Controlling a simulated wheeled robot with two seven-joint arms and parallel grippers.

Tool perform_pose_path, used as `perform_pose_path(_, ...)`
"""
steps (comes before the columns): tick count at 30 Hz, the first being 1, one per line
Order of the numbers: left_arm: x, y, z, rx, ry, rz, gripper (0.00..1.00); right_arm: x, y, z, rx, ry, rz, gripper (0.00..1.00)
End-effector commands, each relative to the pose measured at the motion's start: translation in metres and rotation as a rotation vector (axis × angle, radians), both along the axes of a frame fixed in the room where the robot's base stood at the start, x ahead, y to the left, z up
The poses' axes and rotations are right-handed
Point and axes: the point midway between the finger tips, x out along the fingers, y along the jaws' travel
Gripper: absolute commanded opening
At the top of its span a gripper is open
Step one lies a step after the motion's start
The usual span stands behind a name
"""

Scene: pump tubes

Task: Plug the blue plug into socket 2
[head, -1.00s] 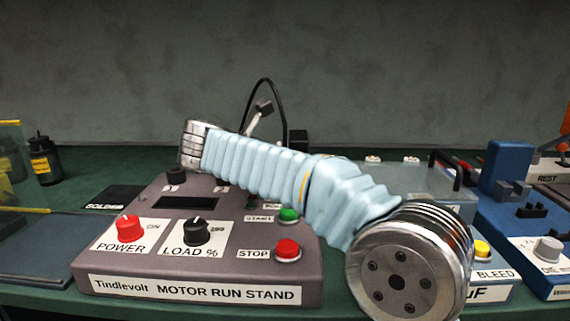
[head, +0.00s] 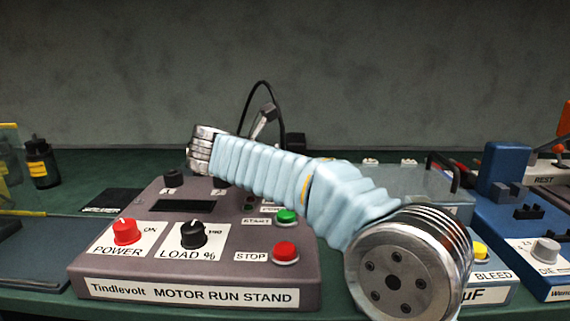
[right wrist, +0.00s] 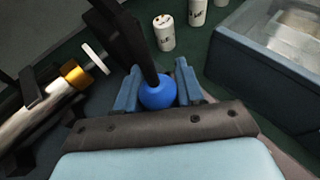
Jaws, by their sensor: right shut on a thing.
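In the right wrist view the blue plug (right wrist: 158,93) is a rounded blue body between the two blue-grey fingers of my right gripper (right wrist: 158,90). The gripper is shut on it, and a dark stem rises from the plug. In the head view my right arm's pale sleeve crosses the motor run stand (head: 195,297), and I cannot make out the plug or the fingers there. Two small white labels and a black round fitting (head: 172,180) show at the stand's back; I cannot read which is socket 2. My left gripper is not in view.
A black cable (head: 262,84) arches behind the arm. A dark bottle (head: 41,162) stands at left, and a blue fixture (head: 505,170) at right.

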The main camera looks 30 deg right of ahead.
Motion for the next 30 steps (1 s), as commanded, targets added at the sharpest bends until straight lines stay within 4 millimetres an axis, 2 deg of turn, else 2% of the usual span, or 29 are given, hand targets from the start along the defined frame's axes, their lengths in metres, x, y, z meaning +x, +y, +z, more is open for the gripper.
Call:
perform_pose_path(5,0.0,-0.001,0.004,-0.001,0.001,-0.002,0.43,0.0,0.0,0.011,0.0,-0.002,-0.001,0.07)
perform_pose_path(10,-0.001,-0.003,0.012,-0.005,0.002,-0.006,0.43,-0.002,0.003,0.038,0.001,-0.002,0.001,0.07)
perform_pose_path(18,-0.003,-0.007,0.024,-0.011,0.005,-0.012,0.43,-0.039,0.031,0.093,0.002,-0.004,0.003,0.07)
perform_pose_path(24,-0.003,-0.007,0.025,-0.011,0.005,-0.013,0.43,-0.078,0.061,0.113,0.002,-0.002,0.004,0.07)
perform_pose_path(30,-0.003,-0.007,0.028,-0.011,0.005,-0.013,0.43,-0.102,0.08,0.127,-0.001,-0.001,0.004,0.07)
